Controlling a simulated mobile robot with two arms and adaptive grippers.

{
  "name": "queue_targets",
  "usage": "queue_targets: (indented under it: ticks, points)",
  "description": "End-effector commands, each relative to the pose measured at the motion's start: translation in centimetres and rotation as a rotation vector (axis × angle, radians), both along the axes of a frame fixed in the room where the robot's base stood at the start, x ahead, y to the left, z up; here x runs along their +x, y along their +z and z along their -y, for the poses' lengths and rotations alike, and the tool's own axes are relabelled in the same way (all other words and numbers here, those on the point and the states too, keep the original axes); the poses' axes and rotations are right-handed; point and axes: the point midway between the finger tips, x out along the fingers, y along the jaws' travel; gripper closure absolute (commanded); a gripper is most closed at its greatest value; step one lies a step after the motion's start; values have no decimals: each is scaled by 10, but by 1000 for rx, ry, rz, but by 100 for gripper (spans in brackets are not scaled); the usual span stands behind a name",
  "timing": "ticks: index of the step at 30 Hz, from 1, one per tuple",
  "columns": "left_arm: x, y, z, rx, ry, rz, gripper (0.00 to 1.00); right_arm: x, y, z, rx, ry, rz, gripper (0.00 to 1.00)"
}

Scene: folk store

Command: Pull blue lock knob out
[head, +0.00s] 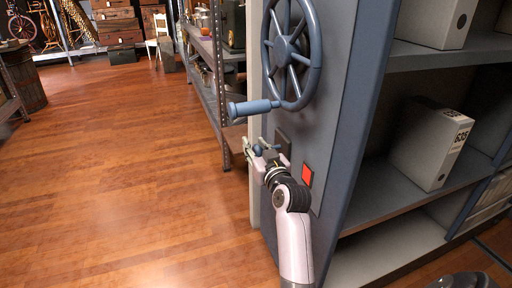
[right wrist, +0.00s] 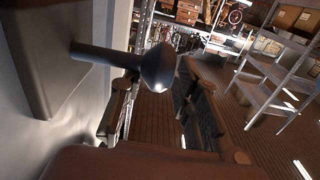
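The blue lock knob (head: 258,149) sticks out from a dark plate (head: 283,143) on the end panel of the blue-grey shelf, below the handwheel. In the right wrist view the knob (right wrist: 160,68) is a rounded head on a straight stem, joined to the plate (right wrist: 48,60) at left. My right gripper (head: 254,152) is at the knob. Its two fingers (right wrist: 158,88) are spread apart, with the knob head between or just past them; I see no clear contact. My left gripper is not in view.
The blue handwheel (head: 290,55) with its crank handle (head: 253,107) is right above my right gripper. A metal rack (head: 212,75) stands behind. The wooden floor (head: 120,180) at left is clear.

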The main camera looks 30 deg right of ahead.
Motion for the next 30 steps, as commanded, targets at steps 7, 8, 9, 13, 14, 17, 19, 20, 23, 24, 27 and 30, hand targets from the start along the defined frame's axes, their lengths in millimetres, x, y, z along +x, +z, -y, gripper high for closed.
queue_targets:
  ticks: [7, 8, 9, 13, 14, 17, 19, 20, 23, 24, 27, 30]
  points:
    - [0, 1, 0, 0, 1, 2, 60, -22, -1, -5, -1, -1, -1, 72]
    - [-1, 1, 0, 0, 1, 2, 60, -27, -1, -6, -1, -1, -1, 72]
    - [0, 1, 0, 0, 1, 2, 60, -36, -1, -8, -1, 0, -2, 72]
    - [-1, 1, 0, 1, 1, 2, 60, -64, -1, -16, -1, 1, -3, 72]
    - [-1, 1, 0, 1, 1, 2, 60, -70, -1, -17, -2, 1, -3, 72]
    - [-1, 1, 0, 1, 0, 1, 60, -89, -1, -21, -1, 1, -2, 72]
    - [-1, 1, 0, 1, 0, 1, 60, -99, -1, -24, -1, 0, -2, 72]
    - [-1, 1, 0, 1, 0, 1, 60, -102, -2, -25, 0, 1, -3, 72]
    - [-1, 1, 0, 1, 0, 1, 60, -111, -1, -27, 0, 1, -2, 72]
    - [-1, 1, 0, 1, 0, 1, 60, -113, -1, -28, 0, 1, -1, 72]
    - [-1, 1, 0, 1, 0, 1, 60, -117, 0, -29, 1, 2, 0, 72]
    - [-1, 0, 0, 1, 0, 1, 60, -117, 0, -29, 1, 2, 0, 72]
